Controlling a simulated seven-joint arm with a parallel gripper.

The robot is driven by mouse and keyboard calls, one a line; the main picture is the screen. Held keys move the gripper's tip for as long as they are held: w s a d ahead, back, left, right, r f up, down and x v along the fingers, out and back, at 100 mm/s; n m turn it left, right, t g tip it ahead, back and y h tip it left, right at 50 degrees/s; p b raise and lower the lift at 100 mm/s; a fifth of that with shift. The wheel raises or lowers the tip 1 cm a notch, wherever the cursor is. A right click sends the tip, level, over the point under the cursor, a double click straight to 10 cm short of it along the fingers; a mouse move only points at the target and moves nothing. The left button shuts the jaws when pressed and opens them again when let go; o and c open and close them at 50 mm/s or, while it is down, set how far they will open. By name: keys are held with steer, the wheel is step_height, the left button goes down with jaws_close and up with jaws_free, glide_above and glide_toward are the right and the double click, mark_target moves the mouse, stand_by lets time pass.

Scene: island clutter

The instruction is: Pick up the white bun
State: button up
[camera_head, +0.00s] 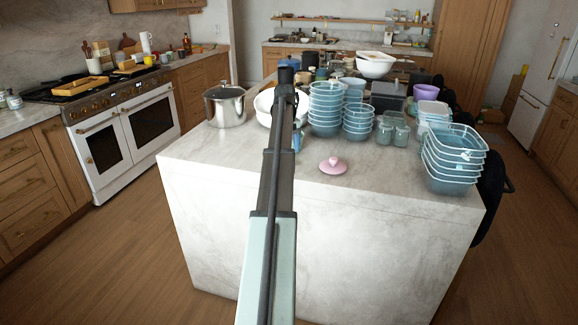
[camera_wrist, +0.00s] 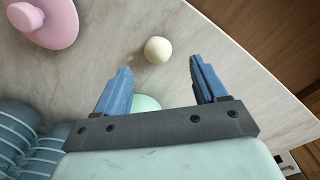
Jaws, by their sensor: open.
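The white bun (camera_wrist: 158,50) is a small, round, cream-white ball on the marble counter in the wrist view. My gripper (camera_wrist: 160,78) is open, with its two blue fingers apart and nothing held between them. The bun lies just beyond the fingertips, roughly midway between them in the picture. In the head view I cannot make out the bun; my arm covers the middle of the island. A bit of blue finger shows beside my arm there.
A pink lid-like piece (camera_head: 333,165) lies near the bun; it also shows in the wrist view (camera_wrist: 48,22). Stacked blue bowls (camera_head: 326,110), glass jars (camera_head: 384,134), stacked containers (camera_head: 452,160) and a steel pot (camera_head: 225,106) crowd the island (camera_head: 215,160). Its front strip is mostly clear.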

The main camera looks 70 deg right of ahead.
steer(key=shift+s+d+f, duration=0.1)
steer(key=shift+d+f, duration=0.05)
steer(key=shift+f, duration=1.35)
steer(key=shift+s+d+f, duration=0.1)
steer(key=shift+d+f, duration=0.05)
steer(key=shift+f, duration=1.35)
steer(key=shift+c, duration=0.4)
steer(key=c, duration=1.1)
